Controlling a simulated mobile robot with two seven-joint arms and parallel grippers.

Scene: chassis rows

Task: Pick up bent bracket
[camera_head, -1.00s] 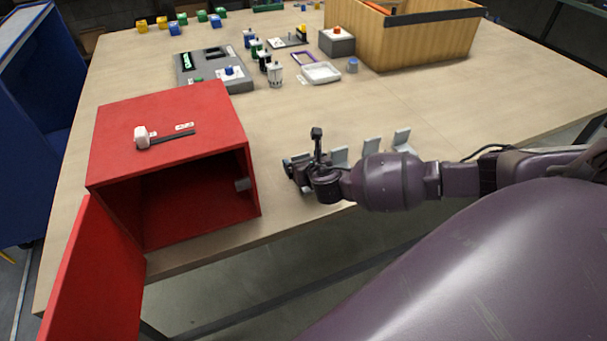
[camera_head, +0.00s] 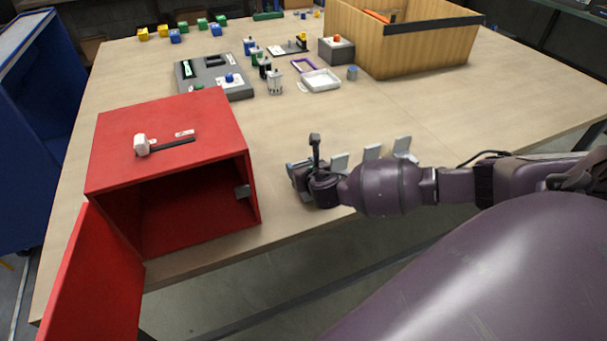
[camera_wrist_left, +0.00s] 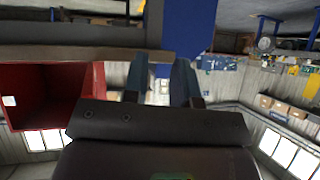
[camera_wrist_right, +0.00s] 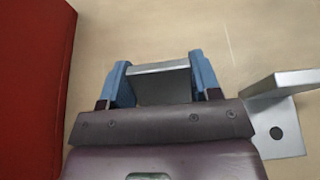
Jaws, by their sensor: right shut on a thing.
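A bent bracket (camera_wrist_right: 160,82), a grey metal plate, stands between the blue fingertips of my right gripper (camera_wrist_right: 160,80) in the right wrist view. The fingers press on its two side edges, and its lower part is hidden behind the gripper. In the head view my right gripper (camera_head: 297,176) is low at the table's front edge, right of the red box. More grey brackets (camera_head: 372,153) stand in a row to its right; one (camera_wrist_right: 280,110) with a hole in its foot shows in the right wrist view. My left gripper (camera_wrist_left: 162,85) is open and empty, off the head view.
An open red box (camera_head: 170,125) with a hammer-like tool (camera_head: 160,144) on top stands left of my right gripper. A wooden crate (camera_head: 415,45), a grey panel (camera_head: 212,75) and a white tray (camera_head: 321,80) are farther back. The middle of the table (camera_head: 300,120) is clear.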

